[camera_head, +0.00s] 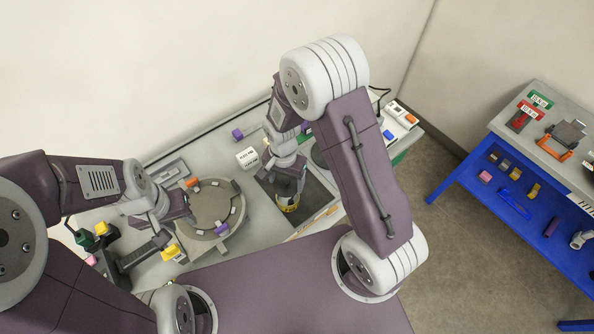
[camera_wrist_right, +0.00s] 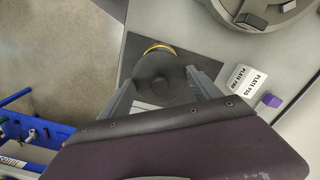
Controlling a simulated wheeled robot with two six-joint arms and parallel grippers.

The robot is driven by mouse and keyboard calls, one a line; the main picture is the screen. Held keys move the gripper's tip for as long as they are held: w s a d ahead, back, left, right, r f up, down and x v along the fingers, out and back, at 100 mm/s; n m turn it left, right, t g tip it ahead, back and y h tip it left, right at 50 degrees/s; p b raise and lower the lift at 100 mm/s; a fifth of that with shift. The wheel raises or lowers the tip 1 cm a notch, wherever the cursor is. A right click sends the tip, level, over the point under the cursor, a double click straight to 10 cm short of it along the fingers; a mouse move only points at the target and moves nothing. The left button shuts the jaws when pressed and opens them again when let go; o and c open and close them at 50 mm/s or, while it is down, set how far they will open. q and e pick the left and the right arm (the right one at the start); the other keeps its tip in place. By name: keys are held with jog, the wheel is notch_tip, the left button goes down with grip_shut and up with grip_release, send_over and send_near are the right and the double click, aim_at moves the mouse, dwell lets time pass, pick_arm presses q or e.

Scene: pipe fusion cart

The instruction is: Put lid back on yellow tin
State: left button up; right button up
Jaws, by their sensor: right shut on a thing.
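The yellow tin (camera_head: 289,208) stands on a dark mat (camera_head: 318,194) at the right part of the cart top. Only a yellow edge of the tin (camera_wrist_right: 157,48) shows in the right wrist view, beyond a dark round lid (camera_wrist_right: 155,70). My right gripper (camera_head: 287,188) is right above the tin, its fingers shut on the lid. The lid covers most of the tin's top in the wrist view; I cannot tell whether it touches the rim. My left gripper (camera_head: 190,212) is at the left edge of the round plate; its fingertips are too unclear to judge.
The round grey plate (camera_head: 210,205) with clamps lies left of the mat. A white label block (camera_head: 247,157) and a purple block (camera_head: 237,134) stand behind. Yellow, green and pink pieces sit at the left. A blue-framed table (camera_head: 463,172) stands apart at right.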

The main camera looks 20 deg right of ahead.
jog(key=shift+d+f+b, duration=0.1)
jog(key=shift+f+b, duration=0.55)
jog(key=shift+f, duration=0.05)
notch_tip(320, 180, down, 4)
jog(key=b, duration=0.3)
jog(key=shift+w+f+b, duration=0.1)
jog(key=shift+f+b, duration=0.5)
jog(key=shift+b, duration=0.05)
jog(key=shift+r+p, duration=0.1)
jog(key=shift+p, duration=0.2)
dwell(0.4)
dwell(0.5)
jog(key=shift+f, duration=0.2)
jog(key=o, duration=1.4)
jog(key=shift+c, duration=0.2)
